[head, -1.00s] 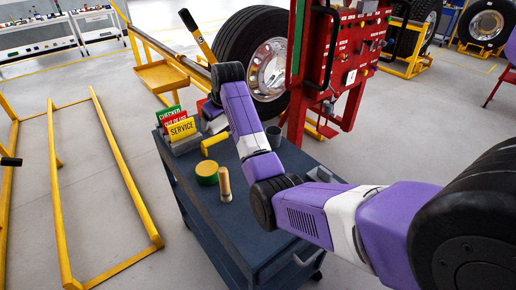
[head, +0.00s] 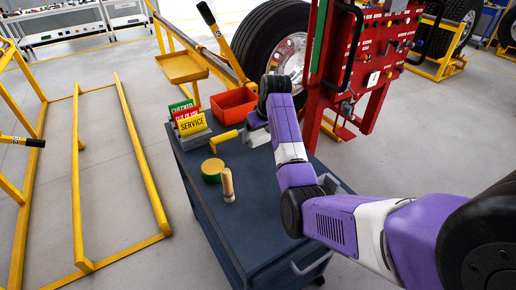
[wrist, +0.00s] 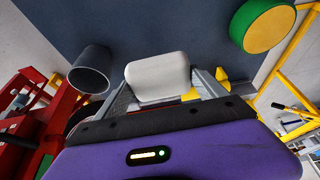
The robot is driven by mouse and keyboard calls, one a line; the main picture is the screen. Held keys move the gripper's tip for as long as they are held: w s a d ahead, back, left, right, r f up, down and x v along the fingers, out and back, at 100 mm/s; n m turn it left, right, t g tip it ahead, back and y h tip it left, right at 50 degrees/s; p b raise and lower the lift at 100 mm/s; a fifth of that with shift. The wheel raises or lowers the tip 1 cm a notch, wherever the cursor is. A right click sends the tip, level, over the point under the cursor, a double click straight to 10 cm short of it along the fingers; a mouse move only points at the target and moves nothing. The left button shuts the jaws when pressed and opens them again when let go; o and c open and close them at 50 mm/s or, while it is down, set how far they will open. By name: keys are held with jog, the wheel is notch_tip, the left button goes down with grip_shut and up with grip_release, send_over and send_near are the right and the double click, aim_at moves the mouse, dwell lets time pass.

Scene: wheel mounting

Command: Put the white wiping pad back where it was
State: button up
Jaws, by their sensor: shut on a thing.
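The white wiping pad (wrist: 158,77) is between the two fingers of my gripper (wrist: 166,88) in the wrist view, and the gripper is shut on it. It is over the dark blue trolley top (wrist: 200,25); I cannot tell the height of the gap. In the head view my gripper (head: 256,130) is largely hidden by my wrist, above the trolley's far part and right of a yellow-handled tool (head: 224,140).
A dark cup (wrist: 91,69) is near my gripper. The trolley's near top is clear.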

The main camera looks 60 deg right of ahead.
aim_at(262, 139)
jog(key=shift+f, duration=3.6)
jog(key=o, duration=1.1)
jog(key=v, duration=1.2)
jog(key=shift+a, duration=0.1)
